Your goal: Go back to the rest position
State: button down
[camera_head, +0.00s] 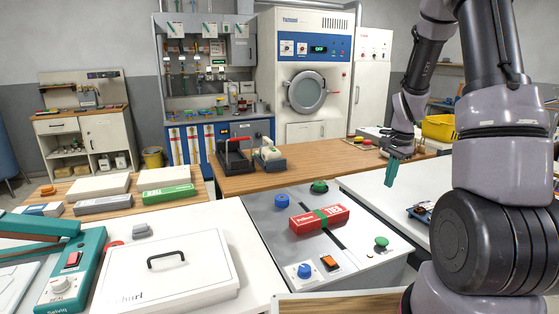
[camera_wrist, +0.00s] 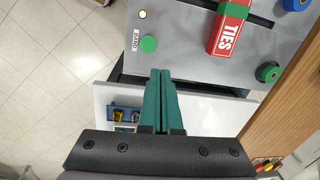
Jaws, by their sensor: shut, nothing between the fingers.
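My gripper (camera_head: 391,172) hangs at the right in the head view, fingers pointing down, above the white counter. Its green fingers are pressed together with nothing between them. They also show in the wrist view (camera_wrist: 158,75), at the middle, pointing toward the grey machine top (camera_wrist: 185,60). My gripper touches nothing that I can see. My arm comes down from the top right of the head view.
A red box marked TIES (camera_head: 319,219) with a green band lies on the grey panel (camera_head: 270,225) among blue and green knobs. A white lidded case (camera_head: 165,275) and teal press (camera_head: 70,270) stand at front left. A yellow basket (camera_head: 438,128) is behind my arm.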

jog(key=s+a+r+n+t, duration=0.2)
jog(key=s+a+r, duration=0.15)
jog(key=r, duration=0.55)
jog(key=s+a+r+n+t, duration=0.1)
jog(key=s+a+r+n, duration=0.2)
jog(key=r, duration=0.6)
jog(key=s+a+r+n+t, duration=0.1)
jog(key=s+a+r, duration=0.1)
jog(key=s, duration=0.3)
jog(key=s+a+r+n+t, duration=0.1)
jog(key=s+a+r, duration=0.1)
jog(key=s+r, duration=0.2)
jog(key=s+a+r+n+t+y, duration=0.1)
jog(key=s+a+r, duration=0.1)
jog(key=s, duration=0.4)
jog(key=shift+r+n, duration=0.3)
jog(key=shift+r, duration=0.2)
dwell(0.7)
